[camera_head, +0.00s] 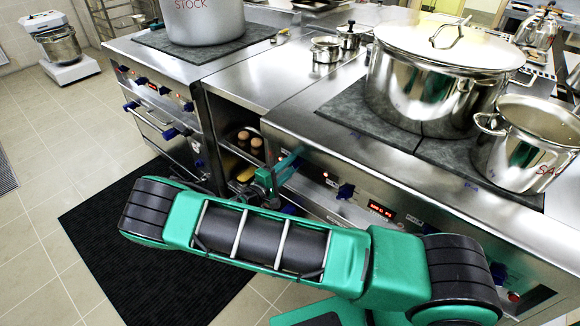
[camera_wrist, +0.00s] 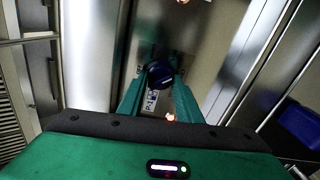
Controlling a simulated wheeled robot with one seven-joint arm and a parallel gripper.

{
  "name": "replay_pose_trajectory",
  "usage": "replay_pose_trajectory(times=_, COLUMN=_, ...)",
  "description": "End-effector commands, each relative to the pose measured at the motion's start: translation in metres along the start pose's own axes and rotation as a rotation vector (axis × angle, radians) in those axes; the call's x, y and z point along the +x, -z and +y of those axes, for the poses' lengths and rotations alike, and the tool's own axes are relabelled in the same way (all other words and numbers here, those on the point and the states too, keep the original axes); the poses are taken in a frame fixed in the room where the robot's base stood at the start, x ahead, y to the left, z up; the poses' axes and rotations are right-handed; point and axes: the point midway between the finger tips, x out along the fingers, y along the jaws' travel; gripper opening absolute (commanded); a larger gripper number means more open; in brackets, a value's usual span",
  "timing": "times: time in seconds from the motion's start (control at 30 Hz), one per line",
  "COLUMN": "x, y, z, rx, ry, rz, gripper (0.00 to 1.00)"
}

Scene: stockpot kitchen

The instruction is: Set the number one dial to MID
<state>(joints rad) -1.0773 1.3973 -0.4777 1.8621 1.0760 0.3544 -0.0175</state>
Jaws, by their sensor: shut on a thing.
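My gripper (camera_wrist: 160,82) is at the front panel of the right-hand range, its green fingers on either side of a dark blue dial (camera_wrist: 160,74) and shut on it. A small pale label that seems to read P-1 (camera_wrist: 151,99) sits just below the dial in the wrist view. The dial's pointer and the MID mark cannot be made out. In the head view my gripper (camera_head: 284,167) reaches the panel's left end and mostly hides the dial.
A large lidded pot (camera_head: 432,85) and a smaller pot (camera_head: 524,150) stand on the range above. A dark mat (camera_head: 95,235) lies on the floor at left.

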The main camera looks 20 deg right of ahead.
Motion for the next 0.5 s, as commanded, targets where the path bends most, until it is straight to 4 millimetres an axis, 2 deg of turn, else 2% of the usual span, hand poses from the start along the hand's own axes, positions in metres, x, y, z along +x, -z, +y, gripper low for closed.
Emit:
replay_pose_trajectory(times=0.3, x=-0.001, y=0.0007, z=-0.0021, rx=0.259, ry=0.006, rz=0.002, gripper=0.09)
replay_pose_trajectory(times=0.5, x=-0.001, y=0.0004, z=-0.0024, rx=0.372, ry=0.007, rz=0.001, gripper=0.09)
